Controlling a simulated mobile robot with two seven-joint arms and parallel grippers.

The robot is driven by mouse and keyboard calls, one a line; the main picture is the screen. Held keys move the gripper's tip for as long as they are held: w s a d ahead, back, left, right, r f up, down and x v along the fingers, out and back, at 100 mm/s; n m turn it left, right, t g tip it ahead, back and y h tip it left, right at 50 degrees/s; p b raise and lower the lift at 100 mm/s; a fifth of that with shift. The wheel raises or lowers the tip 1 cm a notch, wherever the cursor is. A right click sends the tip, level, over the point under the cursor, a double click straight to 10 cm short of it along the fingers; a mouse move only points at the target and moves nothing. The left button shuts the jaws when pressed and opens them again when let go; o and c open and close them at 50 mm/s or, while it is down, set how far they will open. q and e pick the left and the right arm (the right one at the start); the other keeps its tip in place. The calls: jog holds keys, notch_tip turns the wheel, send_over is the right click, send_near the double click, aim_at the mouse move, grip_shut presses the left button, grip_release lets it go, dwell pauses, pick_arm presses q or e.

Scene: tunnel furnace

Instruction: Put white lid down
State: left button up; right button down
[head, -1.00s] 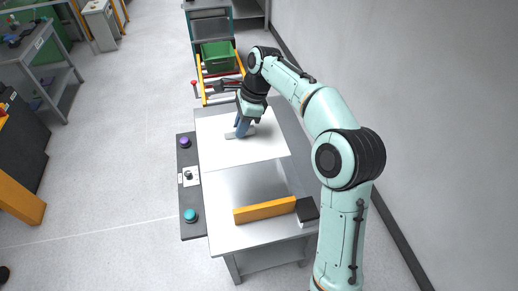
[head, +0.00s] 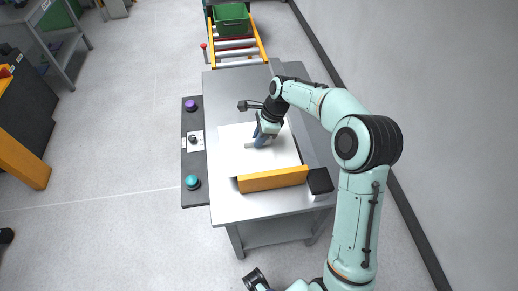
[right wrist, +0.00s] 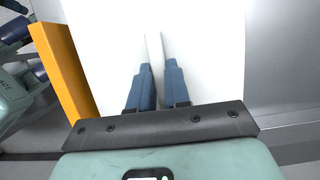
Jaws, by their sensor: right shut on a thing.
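The white lid (head: 236,157) is a flat white panel over the near part of the metal table, with its near edge beside the orange bar (head: 272,180). Whether it rests on the metal or hangs just above it, I cannot tell. My right gripper (head: 260,141) is above the lid, its blue fingers shut on the lid's thin raised handle (head: 250,145). In the right wrist view the lid (right wrist: 205,50) fills the middle, and the fingers (right wrist: 155,72) close on the light handle (right wrist: 153,48).
Bare metal tabletop (head: 235,95) lies beyond the lid. A roller conveyor (head: 238,45) with a green crate (head: 231,18) stands at the far end. A control panel (head: 191,150) with purple and teal buttons runs along the left. A black block (head: 320,182) sits right of the bar.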

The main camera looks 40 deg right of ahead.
jog(key=shift+f+b, duration=0.3)
jog(key=shift+f, duration=2.65)
jog(key=c, duration=1.1)
grip_release()
jog(key=shift+f, duration=0.15)
jog(key=p+v, duration=0.1)
jog(key=v, duration=1.1)
jog(key=shift+p, duration=0.3)
